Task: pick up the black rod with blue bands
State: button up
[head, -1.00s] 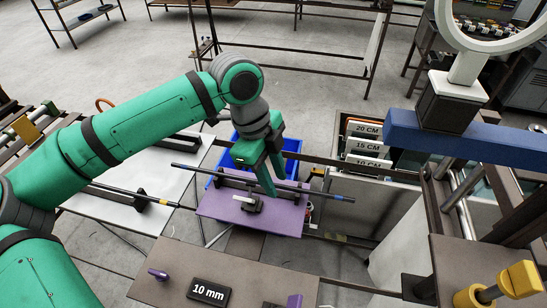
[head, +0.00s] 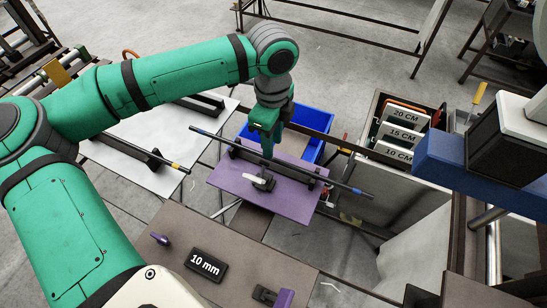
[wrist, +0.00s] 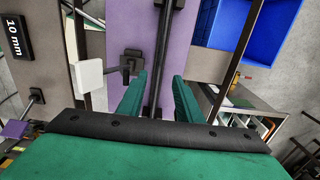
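The black rod with blue bands (head: 220,142) lies slantwise across black supports above a purple plate (head: 290,202); a blue band shows near its right end. My gripper (head: 267,153) points down over the rod's middle in the head view and hides a short part of it. In the wrist view my gripper (wrist: 159,85) is open, one finger on each side of the rod (wrist: 164,50), with a gap visible at both sides. I cannot tell how far the fingertips are above the rod.
A blue bin (head: 312,120) stands behind the plate. A brown table with a 10 mm label (head: 206,264) is in front. Labelled dividers (head: 405,116) and a blue beam (head: 480,170) stand right.

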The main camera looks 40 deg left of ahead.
aim_at(273, 159)
jog(key=shift+s+f, duration=0.15)
jog(key=shift+f, duration=2.15)
grip_shut()
jog(key=shift+r, duration=0.1)
